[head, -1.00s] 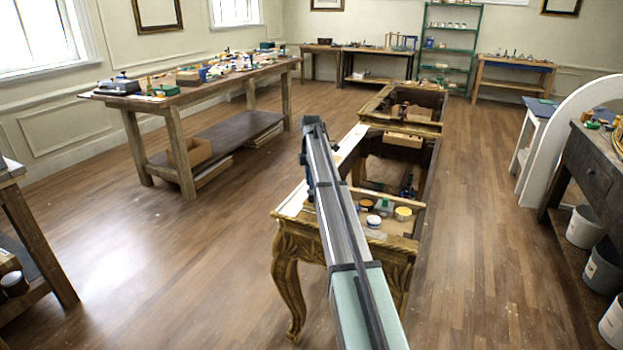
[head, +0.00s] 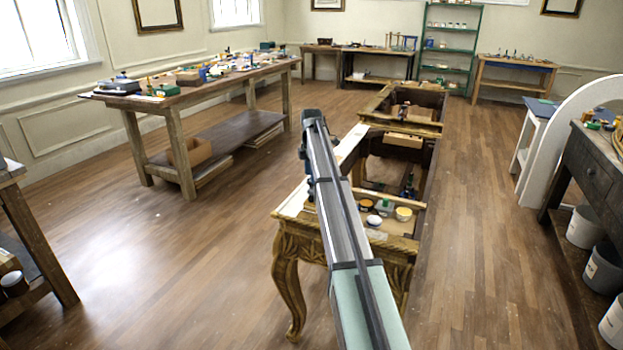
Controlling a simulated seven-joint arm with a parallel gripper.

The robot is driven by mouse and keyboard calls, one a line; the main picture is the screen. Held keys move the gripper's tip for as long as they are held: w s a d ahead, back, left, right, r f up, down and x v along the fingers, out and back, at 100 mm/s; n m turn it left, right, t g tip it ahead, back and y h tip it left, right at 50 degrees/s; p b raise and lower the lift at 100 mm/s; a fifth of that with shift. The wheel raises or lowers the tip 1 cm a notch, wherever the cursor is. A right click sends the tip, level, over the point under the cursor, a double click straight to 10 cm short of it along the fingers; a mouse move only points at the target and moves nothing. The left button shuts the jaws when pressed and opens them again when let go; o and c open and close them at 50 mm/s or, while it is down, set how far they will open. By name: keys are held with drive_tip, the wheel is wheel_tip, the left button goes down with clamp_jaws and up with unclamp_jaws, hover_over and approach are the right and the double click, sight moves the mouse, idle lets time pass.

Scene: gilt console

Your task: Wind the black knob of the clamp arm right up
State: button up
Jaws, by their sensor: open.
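The gilt console (head: 288,262) stands in the middle, with its top frame open. A small dark upright thing (head: 408,188) sits inside its open bay at the right. It may be the clamp, but it is too small to make out a black knob or how far it is wound. My own arm crosses the lower middle of the picture and covers part of the console's left side.
Small pots, among them a yellow one (head: 403,214) and a white-lidded one (head: 374,221), stand on the console's near end. A long workbench (head: 190,92) with tools is at the left. Bare floor (head: 180,260) lies left of the console. A white arch (head: 548,150) stands at the right.

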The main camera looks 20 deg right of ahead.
wheel_tip(320, 180, up, 12)
drive_tip(key=shift+f, duration=0.25)
idle(0.5)
drive_tip(key=s+a+f+m+y, duration=0.1)
drive_tip(key=s+a+f, duration=0.2)
drive_tip(key=a+f, duration=0.55)
drive_tip(key=s+a+f+m+g, duration=0.1)
drive_tip(key=s+a+f, duration=0.3)
drive_tip(key=f, duration=0.7)
drive_tip(key=s+a+f+m+y, duration=0.1)
drive_tip(key=s+a+f, duration=0.1)
drive_tip(key=a+f, duration=0.7)
drive_tip(key=s+f+m+g, duration=0.1)
drive_tip(key=s+f+m, duration=0.1)
drive_tip(key=s+f, duration=0.7)
drive_tip(key=s+f+m+g, duration=0.1)
drive_tip(key=s+f+m, duration=0.2)
drive_tip(key=s+f, duration=0.65)
drive_tip(key=s+f+m+g+h, duration=0.1)
drive_tip(key=s+f+m, duration=0.2)
drive_tip(key=s+f, duration=0.9)
drive_tip(key=s+f+m+g, duration=0.1)
drive_tip(key=s+f+m, duration=0.2)
drive_tip(key=s, duration=1.2)
drive_tip(key=s+f+m+g+h, duration=0.1)
drive_tip(key=s+f+m, duration=0.2)
drive_tip(key=s, duration=1.3)
drive_tip(key=shift+d+f+m+g, duration=0.3)
drive_tip(key=shift+d+f+g, duration=0.15)
drive_tip(key=shift+f, duration=0.2)
